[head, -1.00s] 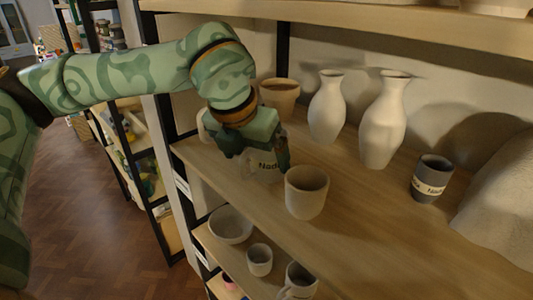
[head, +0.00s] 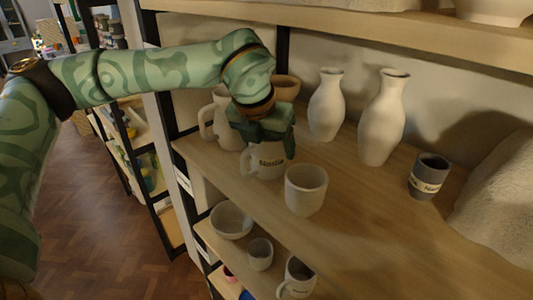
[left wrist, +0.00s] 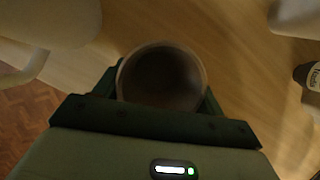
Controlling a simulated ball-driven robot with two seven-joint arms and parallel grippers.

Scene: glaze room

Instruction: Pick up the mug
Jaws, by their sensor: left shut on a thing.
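The mug (head: 266,160) is pale with a dark-lettered name label and a handle on its left side. It stands upright over the wooden shelf; I cannot tell whether its base touches the board. My left gripper (head: 264,134) comes down from above and is shut on the mug, covering its upper part. In the left wrist view the mug's round open rim (left wrist: 162,76) shows between the jaws, and its inside looks dark and empty. My right gripper is not in view.
A plain pale cup (head: 306,189) stands close in front right of the mug. A white jug (head: 224,118) and a tan pot (head: 285,88) stand behind. Two vases (head: 383,117) and a dark labelled cup (head: 428,177) stand farther right. Another shelf board (head: 400,32) hangs above.

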